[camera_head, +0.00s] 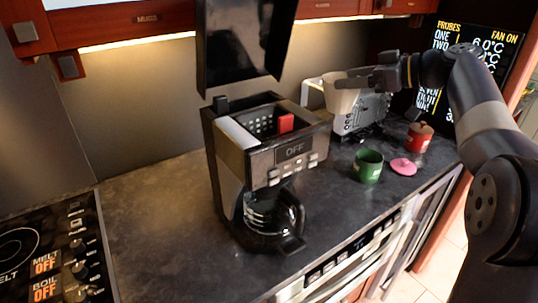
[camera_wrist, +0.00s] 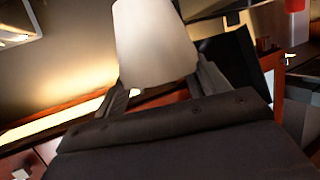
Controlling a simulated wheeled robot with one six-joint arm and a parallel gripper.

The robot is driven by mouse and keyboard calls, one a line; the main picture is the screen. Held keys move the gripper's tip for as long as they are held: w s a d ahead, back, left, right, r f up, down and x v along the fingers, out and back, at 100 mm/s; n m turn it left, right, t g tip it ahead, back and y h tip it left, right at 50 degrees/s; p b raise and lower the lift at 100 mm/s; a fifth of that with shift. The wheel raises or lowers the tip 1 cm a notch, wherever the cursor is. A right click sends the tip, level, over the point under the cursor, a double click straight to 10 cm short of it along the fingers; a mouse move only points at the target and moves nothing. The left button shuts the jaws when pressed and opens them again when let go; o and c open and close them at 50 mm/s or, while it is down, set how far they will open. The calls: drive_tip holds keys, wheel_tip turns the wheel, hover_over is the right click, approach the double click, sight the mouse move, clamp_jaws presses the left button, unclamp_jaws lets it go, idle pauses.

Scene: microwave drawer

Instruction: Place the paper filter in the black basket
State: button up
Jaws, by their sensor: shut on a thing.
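The paper filter (camera_head: 342,96) is a beige, cup-shaped piece. My gripper (camera_head: 355,80) is shut on it and holds it above the counter, to the right of the coffee maker (camera_head: 232,165). In the wrist view the pale filter (camera_wrist: 155,42) stands out between the two fingers (camera_wrist: 160,88). The coffee maker's top is open and shows a dark perforated wall, seemingly the black basket (camera_head: 262,125), with a red piece (camera_head: 286,122) at its right side. The filter is apart from the basket, and the basket's bottom is hidden.
A black panel (camera_head: 245,40) hangs over the coffee maker. A glass carafe (camera_head: 272,212) sits inside it. A silver toaster (camera_head: 362,118) stands behind the filter. A green mug (camera_head: 368,166), pink lid (camera_head: 403,167) and red pot (camera_head: 419,138) are at right. Counter left of the machine is clear.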

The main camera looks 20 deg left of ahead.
drive_tip(key=shift+w+a+r, duration=0.2)
drive_tip(key=shift+a+r, duration=0.65)
drive_tip(key=shift+r, duration=0.25)
drive_tip(key=s+a+p, duration=0.2)
drive_tip(key=s+a, duration=1)
drive_tip(key=s, duration=0.2)
drive_tip(key=shift+w+d+f+b, duration=0.1)
drive_tip(key=shift+f+b, duration=0.1)
drive_tip(key=shift+f, duration=1.45)
drive_tip(key=shift+w+d+f+b, duration=0.1)
drive_tip(key=shift+f+b, duration=0.1)
drive_tip(key=shift+f, duration=1.45)
drive_tip(key=shift+s+f, duration=0.1)
drive_tip(key=shift+f, duration=0.1)
drive_tip(key=o, duration=0.9)
drive_tip(key=shift+r, duration=0.1)
drive_tip(key=shift+o, duration=0.2)
